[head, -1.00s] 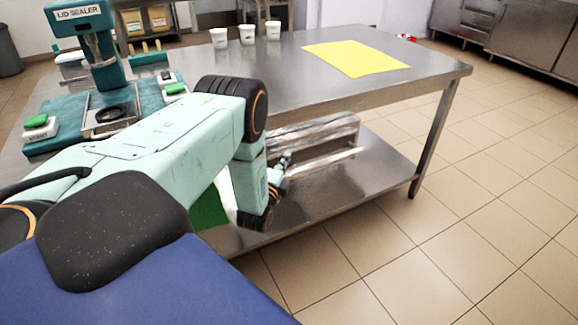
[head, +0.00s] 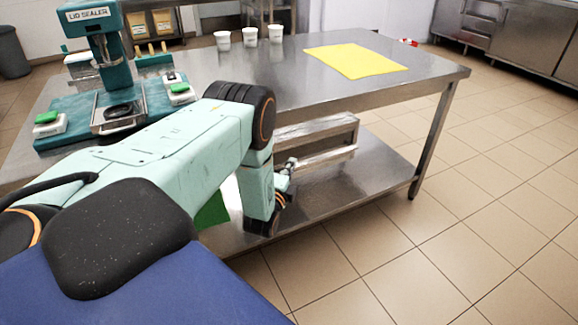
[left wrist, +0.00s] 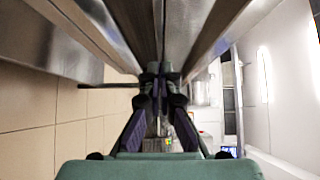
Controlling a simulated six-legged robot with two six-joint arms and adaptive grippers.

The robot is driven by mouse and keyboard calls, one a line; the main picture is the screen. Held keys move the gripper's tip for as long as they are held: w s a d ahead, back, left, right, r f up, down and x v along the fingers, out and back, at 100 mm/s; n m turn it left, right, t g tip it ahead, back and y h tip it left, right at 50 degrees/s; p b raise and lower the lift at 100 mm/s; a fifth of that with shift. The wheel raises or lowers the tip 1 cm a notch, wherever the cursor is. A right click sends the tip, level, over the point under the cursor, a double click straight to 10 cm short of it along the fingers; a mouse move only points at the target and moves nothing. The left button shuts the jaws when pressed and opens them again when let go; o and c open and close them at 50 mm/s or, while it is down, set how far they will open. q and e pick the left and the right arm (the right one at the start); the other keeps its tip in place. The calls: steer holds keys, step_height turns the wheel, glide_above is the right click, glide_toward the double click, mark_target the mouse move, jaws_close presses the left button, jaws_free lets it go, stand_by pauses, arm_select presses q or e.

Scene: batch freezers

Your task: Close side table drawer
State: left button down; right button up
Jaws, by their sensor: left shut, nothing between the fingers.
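The metal side table drawer (head: 318,132) hangs under the top of the steel table (head: 415,95). A pale bar along its lower side shows, but its left end is hidden behind my left arm. I cannot tell exactly how far out it stands. My left gripper (head: 290,164) is shut and empty, at the drawer's near left end. In the left wrist view my gripper's fingertips (left wrist: 160,72) are together, pointing at long metal edges close ahead. Whether they touch the metal, I cannot tell. My right gripper is out of view.
On the tabletop stand a lid sealer (head: 107,70), three white cups (head: 249,37) and a yellow sheet (head: 355,61). A lower shelf (head: 375,175) lies under the drawer, with a green item (head: 212,211) at its left. Tiled floor (head: 480,230) is clear at right.

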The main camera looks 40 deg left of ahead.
arm_select(q)
steer(key=p+v, duration=0.3)
steer(key=v, duration=0.7)
steer(key=s+d+f+n+g+h, duration=0.4)
steer(key=s+d+f+n+g, duration=0.6)
steer(key=s+f, duration=0.35)
steer(key=s+d+r+n+g+h, duration=0.1)
steer(key=s+d+r+n+g, duration=0.1)
steer(key=s+d, duration=0.3)
steer(key=s+d+r+n+g+h, duration=0.1)
steer(key=s+d+r+g, duration=0.3)
steer(key=s, duration=0.8)
steer(key=shift+s+d+r+n+g+h, duration=0.15)
steer(key=shift+d+r+n+g+h, duration=0.3)
steer(key=shift+d, duration=0.65)
